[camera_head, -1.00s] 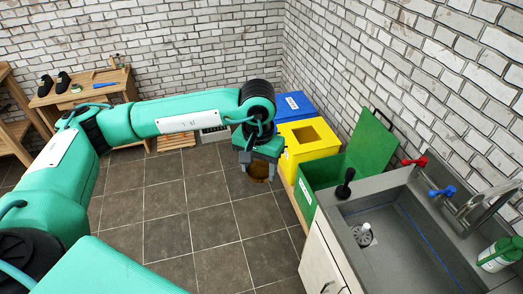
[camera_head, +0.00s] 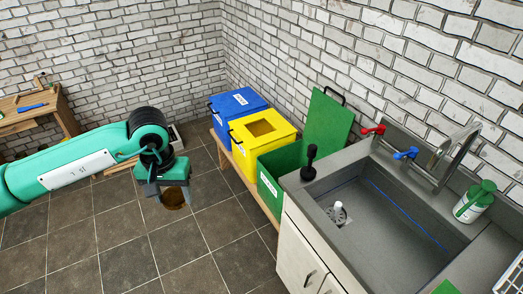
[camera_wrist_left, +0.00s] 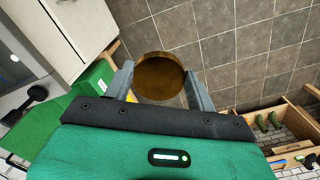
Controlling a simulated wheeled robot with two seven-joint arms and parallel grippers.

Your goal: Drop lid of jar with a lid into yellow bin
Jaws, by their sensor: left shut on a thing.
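My left gripper (camera_head: 171,197) is shut on the jar lid (camera_head: 174,199), a round brown disc, and holds it in the air over the floor. In the left wrist view the lid (camera_wrist_left: 159,76) sits between the two grey fingers. The yellow bin (camera_head: 245,160) stands to the right of the gripper in the head view, with a square opening in its top. The gripper and lid are apart from the bin. The jar itself is not in view. My right gripper is not in view.
A blue bin (camera_head: 224,113) stands behind the yellow one. A green bin (camera_head: 285,165) with its lid raised (camera_head: 326,120) stands in front of it, beside the sink counter (camera_head: 375,221). A wooden bench (camera_head: 45,104) is at the far left.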

